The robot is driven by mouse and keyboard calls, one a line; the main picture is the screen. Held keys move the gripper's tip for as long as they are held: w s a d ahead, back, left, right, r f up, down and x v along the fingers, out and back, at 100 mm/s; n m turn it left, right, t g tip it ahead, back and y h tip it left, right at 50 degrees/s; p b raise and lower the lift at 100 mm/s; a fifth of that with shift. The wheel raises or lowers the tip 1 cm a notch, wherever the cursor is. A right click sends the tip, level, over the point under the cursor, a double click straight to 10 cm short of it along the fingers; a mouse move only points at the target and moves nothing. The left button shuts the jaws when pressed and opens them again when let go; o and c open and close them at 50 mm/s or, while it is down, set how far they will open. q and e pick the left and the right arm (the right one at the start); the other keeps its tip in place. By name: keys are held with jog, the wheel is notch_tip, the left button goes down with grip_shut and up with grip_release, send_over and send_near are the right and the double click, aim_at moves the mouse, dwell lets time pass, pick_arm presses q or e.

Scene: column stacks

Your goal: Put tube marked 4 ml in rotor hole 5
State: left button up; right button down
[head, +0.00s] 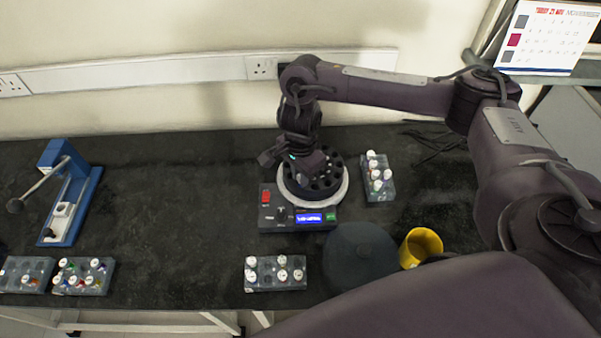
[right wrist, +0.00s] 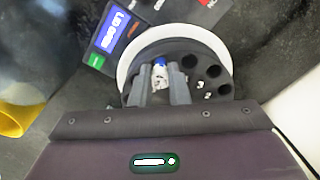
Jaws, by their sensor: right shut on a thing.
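My right gripper (right wrist: 163,92) is shut on a tube with a blue cap (right wrist: 160,62), right over the rotor; the tube's marking cannot be read. The dark rotor (head: 325,180) sits in the white ring of a centrifuge (head: 297,215) with a lit blue display. In the right wrist view the rotor (right wrist: 205,65) shows several open holes, with numbers 3 and 2 legible beside two of them. The fingers hide the hole under the tube, so I cannot tell how deep it sits. In the head view my right gripper (head: 300,160) hides part of the rotor. My left gripper is not in view.
Tube racks stand right of the centrifuge (head: 378,190), in front of it (head: 273,288), and at the left (head: 82,290). A round dark lid (head: 360,254) and yellow cup (head: 421,247) lie front right. A blue device (head: 70,200) stands left. The left-middle bench is clear.

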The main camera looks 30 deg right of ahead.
jog(key=shift+f, duration=0.35)
jog(key=c, duration=1)
grip_release()
jog(key=shift+r, duration=0.1)
jog(key=shift+r+p, duration=2.6)
jog(key=shift+r, duration=0.4)
jog(key=shift+s+f, duration=0.1)
jog(key=shift+f, duration=0.05)
